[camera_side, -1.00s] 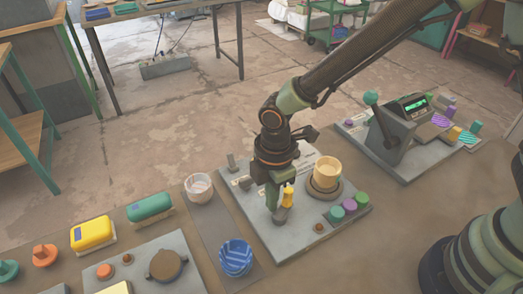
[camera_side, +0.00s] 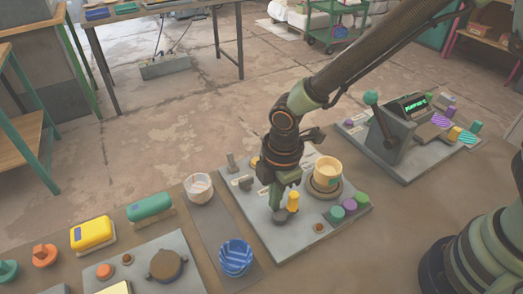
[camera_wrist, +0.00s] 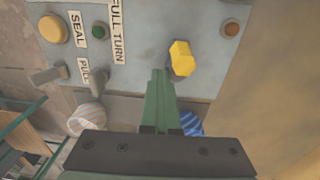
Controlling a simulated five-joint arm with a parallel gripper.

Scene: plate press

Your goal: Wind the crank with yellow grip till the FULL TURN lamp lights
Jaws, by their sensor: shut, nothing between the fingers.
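The crank's yellow grip (camera_side: 293,201) stands up from the grey panel (camera_side: 262,222) in the side view. The grip also shows in the wrist view (camera_wrist: 181,58). My gripper (camera_side: 275,200) is shut and empty, just left of the grip, with its green fingers pointing down. In the wrist view the fingertips (camera_wrist: 160,76) are left of the grip and a little below it; I cannot tell whether they touch. The FULL TURN label (camera_wrist: 118,33) sits beside a small dark green lamp (camera_wrist: 98,32), which looks unlit.
A tan cup (camera_side: 326,170) on a round base and several coloured knobs (camera_side: 349,205) are right of the crank. A blue striped bowl (camera_side: 236,258) and a white cup (camera_side: 199,188) stand left.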

